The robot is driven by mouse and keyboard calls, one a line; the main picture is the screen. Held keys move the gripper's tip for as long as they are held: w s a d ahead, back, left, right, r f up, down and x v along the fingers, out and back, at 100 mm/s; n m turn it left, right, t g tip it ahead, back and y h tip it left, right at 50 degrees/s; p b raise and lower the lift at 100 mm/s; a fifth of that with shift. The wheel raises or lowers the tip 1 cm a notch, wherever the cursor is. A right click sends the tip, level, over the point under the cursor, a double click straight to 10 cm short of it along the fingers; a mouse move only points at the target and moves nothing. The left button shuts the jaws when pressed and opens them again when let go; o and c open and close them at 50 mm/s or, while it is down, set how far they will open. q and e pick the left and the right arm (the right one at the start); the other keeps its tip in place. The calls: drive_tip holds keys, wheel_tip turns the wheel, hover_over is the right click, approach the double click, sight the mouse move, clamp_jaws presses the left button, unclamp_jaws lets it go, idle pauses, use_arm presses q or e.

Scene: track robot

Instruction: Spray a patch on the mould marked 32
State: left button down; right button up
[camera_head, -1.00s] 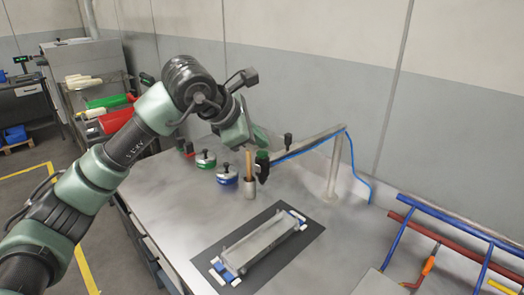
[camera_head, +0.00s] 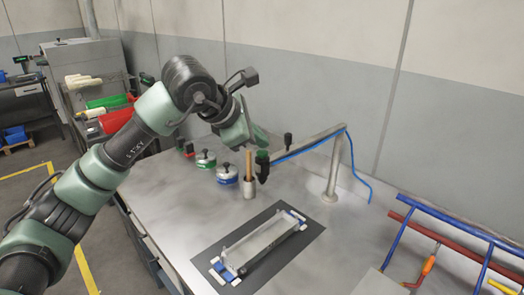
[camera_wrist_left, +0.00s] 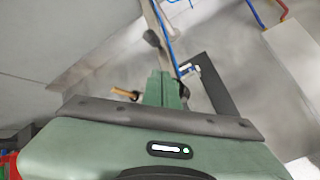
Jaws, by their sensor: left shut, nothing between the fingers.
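A long metal mould (camera_head: 262,245) with blue and white end pieces lies on a dark mat (camera_head: 213,247) on the steel bench. I can read no number on it. My left gripper (camera_head: 262,137) is shut and empty, above the bench behind the mould. Its green fingers (camera_wrist_left: 162,88) are together in the left wrist view. A black and green nozzle-like piece (camera_head: 262,165) hangs at the end of a metal boom (camera_head: 310,142) with a blue hose, just below the fingers. I cannot tell whether they touch. My right gripper is not in view.
A cup (camera_head: 250,188) with a wooden handle stands behind the mould. A blue-rimmed tin (camera_head: 227,176) and a green-rimmed tin (camera_head: 205,160) stand left of it. Blue and red pipe racks (camera_head: 440,225) are at the right. The bench left of the mat is clear.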

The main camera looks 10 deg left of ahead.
sight(259, 153)
use_arm(q)
drive_tip(key=shift+f+b, duration=0.4)
drive_tip(key=shift+f, duration=0.1)
idle(0.4)
drive_tip(key=shift+r, duration=0.55)
drive_tip(key=shift+r+p, duration=2)
drive_tip(key=shift+r, duration=1)
drive_tip(key=shift+a, duration=0.1)
